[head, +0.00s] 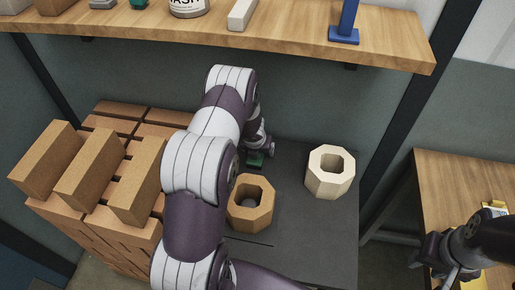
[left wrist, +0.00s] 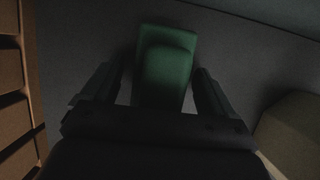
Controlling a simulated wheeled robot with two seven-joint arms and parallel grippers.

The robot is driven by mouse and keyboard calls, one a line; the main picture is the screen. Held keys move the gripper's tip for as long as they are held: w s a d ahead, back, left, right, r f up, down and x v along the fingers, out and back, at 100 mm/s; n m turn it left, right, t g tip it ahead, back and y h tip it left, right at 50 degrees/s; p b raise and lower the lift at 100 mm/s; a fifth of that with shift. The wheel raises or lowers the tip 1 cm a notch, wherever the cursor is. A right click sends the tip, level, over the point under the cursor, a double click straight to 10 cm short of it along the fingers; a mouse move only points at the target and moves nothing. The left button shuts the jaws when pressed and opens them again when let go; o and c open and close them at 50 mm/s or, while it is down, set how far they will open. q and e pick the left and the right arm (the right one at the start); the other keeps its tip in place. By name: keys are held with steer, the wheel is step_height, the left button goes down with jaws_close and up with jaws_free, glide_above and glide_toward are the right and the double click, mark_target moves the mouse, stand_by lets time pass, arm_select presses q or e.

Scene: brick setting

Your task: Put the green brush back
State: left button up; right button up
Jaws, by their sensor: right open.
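The green brush (left wrist: 167,68) lies on the dark grey surface, with a raised narrower part on top. In the head view only a small bit of the brush (head: 254,160) shows beyond my left arm. My left gripper (left wrist: 160,85) is open, with its fingers on either side of the brush and thin gaps between them and it. In the head view my left gripper (head: 258,150) is partly hidden by its own arm. My right gripper (head: 446,272) is open over the right-hand wooden table, near yellow items.
A brown octagonal hollow block (head: 262,217) and a cream one (head: 327,185) stand on the grey surface (head: 300,235). Stacked bricks (head: 90,170) are at left. A wooden shelf (head: 290,45) with several items hangs above. The wooden table (head: 440,180) is at right.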

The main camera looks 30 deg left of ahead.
arm_select(q)
steer(key=shift+r, duration=0.3)
steer(key=shift+s+r, duration=0.15)
steer(key=shift+r, duration=0.2)
steer(key=p+v, duration=0.3)
steer(key=v, duration=0.8)
steer(key=shift+d+f, duration=0.1)
steer(key=s+d+r+n+g, duration=0.1)
steer(key=s+d+r+n, duration=0.3)
steer(key=n, duration=0.6)
steer(key=s+d+r+n+g+h, duration=0.1)
steer(key=s+d+r+n, duration=0.3)
steer(key=s+n, duration=0.4)
steer(key=s+d+r+n, duration=0.4)
steer(key=s+d+n, duration=0.1)
steer(key=n, duration=0.9)
steer(key=shift+s+d+r+g, duration=0.2)
steer(key=shift+s+d+g, duration=0.2)
steer(key=shift+s, duration=0.2)
steer(key=shift+s, duration=0.1)
